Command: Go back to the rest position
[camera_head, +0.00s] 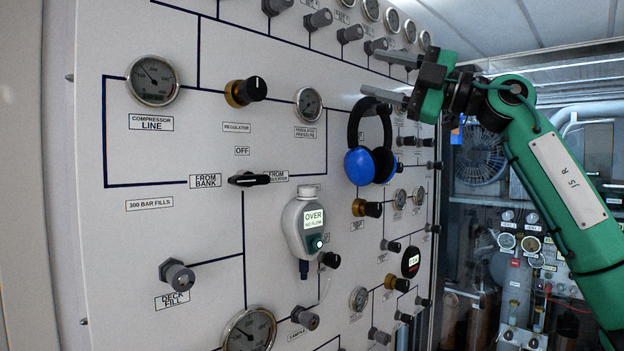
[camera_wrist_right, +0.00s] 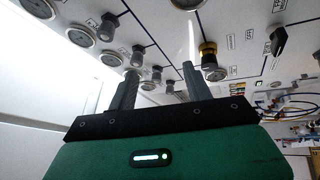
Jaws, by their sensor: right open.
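My right gripper (camera_head: 384,75) is at the upper right of the head view, at the end of my green arm. Its two fingers point left towards the white panel (camera_head: 215,75), one above the other with a gap between them, and nothing is held. In the right wrist view the gripper (camera_wrist_right: 158,72) also shows two spread fingers with the panel's knobs and gauges beyond. I cannot tell the exact distance from the fingertips to the panel. My left gripper is in neither view.
Blue and black headphones (camera_head: 370,160) hang on the panel just below the right gripper. A grey gas analyser (camera_head: 304,225), gauges and knobs stick out from the panel. Behind my arm are a fan (camera_head: 480,155) and another gauge board (camera_head: 530,245).

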